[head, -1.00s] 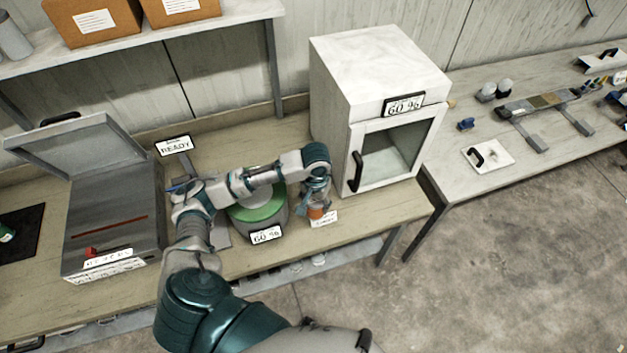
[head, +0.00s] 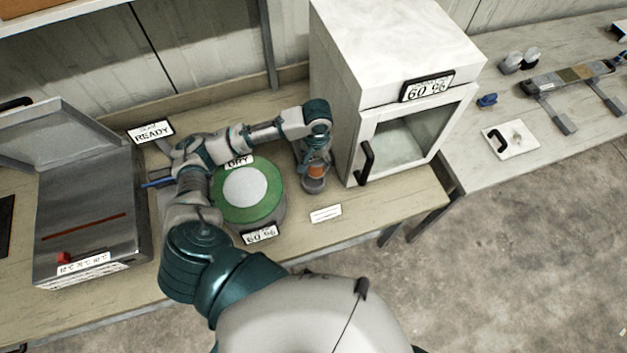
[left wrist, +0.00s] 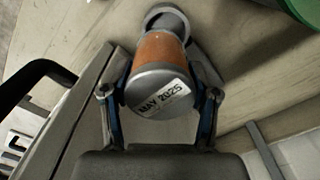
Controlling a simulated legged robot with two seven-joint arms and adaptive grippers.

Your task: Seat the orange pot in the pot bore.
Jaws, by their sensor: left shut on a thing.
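My left gripper (head: 316,158) is shut on the orange pot (head: 316,171) and points down over the bench, between the green-topped unit and the white cabinet. In the left wrist view the pot (left wrist: 160,54) is an orange cylinder between the two fingers (left wrist: 160,112), with a grey cap labelled MAY 2025. A grey ring-shaped part (left wrist: 166,18) shows at the pot's far end. I cannot tell whether it is the pot's own base or a separate holder, or whether the pot touches the bench. I cannot make out the pot bore for certain. My right gripper is not in view.
A grey drum with a green top (head: 264,205) stands left of the pot. A white cabinet (head: 385,85) with a black-handled door stands close on the right. A white card (head: 326,214) lies at the bench's front. A metal box with raised lid (head: 85,215) stands left.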

